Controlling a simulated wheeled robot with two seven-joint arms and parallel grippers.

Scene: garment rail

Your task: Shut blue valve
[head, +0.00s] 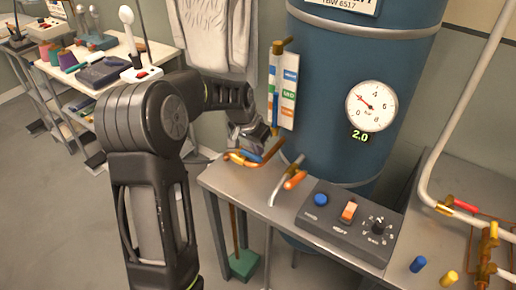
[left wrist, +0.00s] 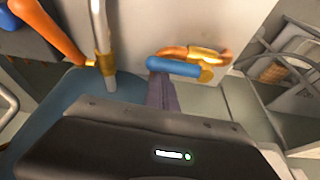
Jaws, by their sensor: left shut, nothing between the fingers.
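The blue valve handle (head: 250,156) sits on a copper pipe (head: 238,163) with a brass fitting, at the back left corner of the bench. In the left wrist view the blue handle (left wrist: 175,66) lies roughly sideways, beside the copper pipe (left wrist: 190,52). My left gripper (head: 268,143) is shut and empty, right at the handle. In the left wrist view its fingertips (left wrist: 160,78) are at the handle's left end; I cannot tell whether they touch it. My right gripper is not in view.
An orange-handled valve (head: 295,180) on a grey pipe stands just right of the blue one. A control box (head: 347,222) and a blue tank (head: 345,105) with a gauge (head: 371,106) are near. Red and yellow valves sit on pipes at right. A cluttered white table (head: 125,68) stands behind left.

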